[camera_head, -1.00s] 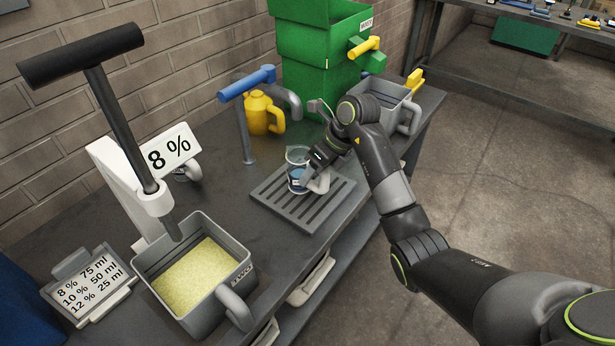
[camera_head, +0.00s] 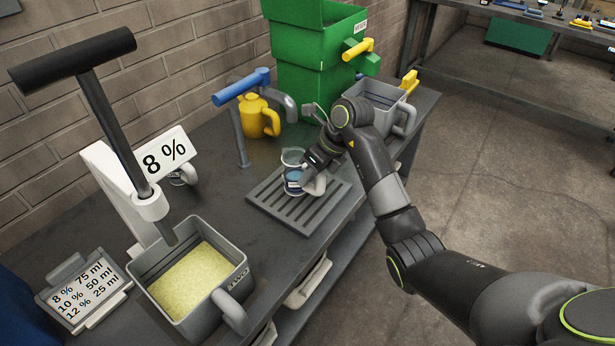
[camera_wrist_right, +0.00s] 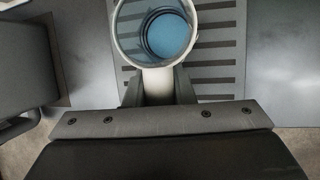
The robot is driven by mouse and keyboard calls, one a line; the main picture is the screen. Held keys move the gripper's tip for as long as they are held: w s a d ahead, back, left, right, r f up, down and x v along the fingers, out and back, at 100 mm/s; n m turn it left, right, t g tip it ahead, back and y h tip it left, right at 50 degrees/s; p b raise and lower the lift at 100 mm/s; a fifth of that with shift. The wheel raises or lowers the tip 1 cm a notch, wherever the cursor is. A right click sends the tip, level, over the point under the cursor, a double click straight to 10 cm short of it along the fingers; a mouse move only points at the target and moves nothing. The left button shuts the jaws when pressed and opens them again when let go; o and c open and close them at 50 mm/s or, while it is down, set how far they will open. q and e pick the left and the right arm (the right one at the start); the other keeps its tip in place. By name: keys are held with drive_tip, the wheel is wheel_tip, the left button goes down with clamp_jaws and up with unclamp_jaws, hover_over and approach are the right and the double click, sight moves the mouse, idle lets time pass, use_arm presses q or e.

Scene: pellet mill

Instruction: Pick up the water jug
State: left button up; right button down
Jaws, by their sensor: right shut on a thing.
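The water jug (camera_head: 292,165) is a small clear vessel with blue water in it and a light handle on its right side. It stands upright at the slatted drip tray (camera_head: 258,205); I cannot tell whether its base touches the slats. My right gripper (camera_head: 314,180) is shut on the jug's handle, from the right. In the right wrist view I look down into the jug (camera_wrist_right: 166,34), with its pale handle between the fingers (camera_wrist_right: 158,88). My left gripper is not in view.
A blue-handled tap (camera_head: 242,88) stands behind the tray, with a yellow jug (camera_head: 258,117) further back. Green bins (camera_head: 316,65) and a grey bin (camera_head: 362,92) stand beyond. A grey bin of yellow pellets (camera_head: 236,258) sits front left under a black-handled lever (camera_head: 105,105).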

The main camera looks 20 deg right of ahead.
drive_tip(key=shift+r, duration=0.6)
wheel_tip(320, 180, up, 2)
drive_tip(key=shift+r+b, duration=0.15)
drive_tip(key=shift+b, duration=0.4)
drive_tip(key=s+d+b, duration=0.1)
drive_tip(key=s+d, duration=0.3)
drive_tip(key=d, duration=0.4)
drive_tip(key=s+d+b, duration=0.1)
drive_tip(key=s+d, duration=0.3)
drive_tip(key=d, duration=0.4)
drive_tip(key=shift+b, duration=0.4)
drive_tip(key=c, duration=1.9)
unclamp_jaws()
drive_tip(key=shift+c, duration=0.2)
clamp_jaws()
